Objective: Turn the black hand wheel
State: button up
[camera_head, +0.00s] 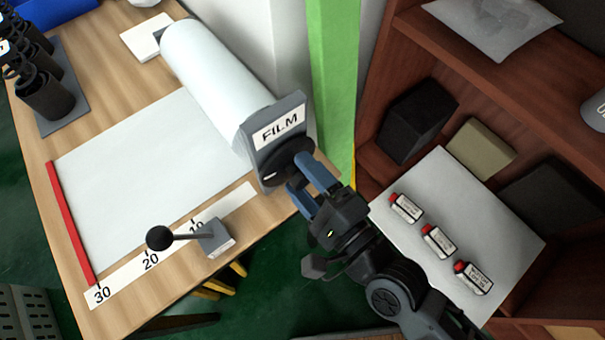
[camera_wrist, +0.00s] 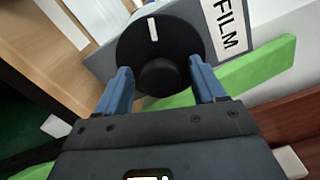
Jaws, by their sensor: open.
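The black hand wheel (camera_wrist: 155,48) is a round disc with a white mark near its top edge and a round central knob (camera_wrist: 159,77). It is mounted on the grey plate labelled FILM, and in the head view the wheel (camera_head: 287,162) is partly hidden by my gripper. My gripper (camera_head: 307,180) is open, with its two blue fingers pointing at the wheel. In the wrist view the fingers (camera_wrist: 161,84) stand on either side of the central knob, in front of the lower part of the disc. I cannot tell whether they touch it.
A white film roll (camera_head: 213,80) extends from the grey FILM bracket (camera_head: 277,126) over the wooden table. A lever with a black ball (camera_head: 160,238) stands by the numbered scale. A green post (camera_head: 333,80) is close behind my gripper. Small bottles (camera_head: 438,240) lie on a shelf at right.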

jog(key=b+v, duration=0.1)
jog(key=v, duration=0.6)
jog(key=shift+s+d, duration=0.1)
dwell(0.4)
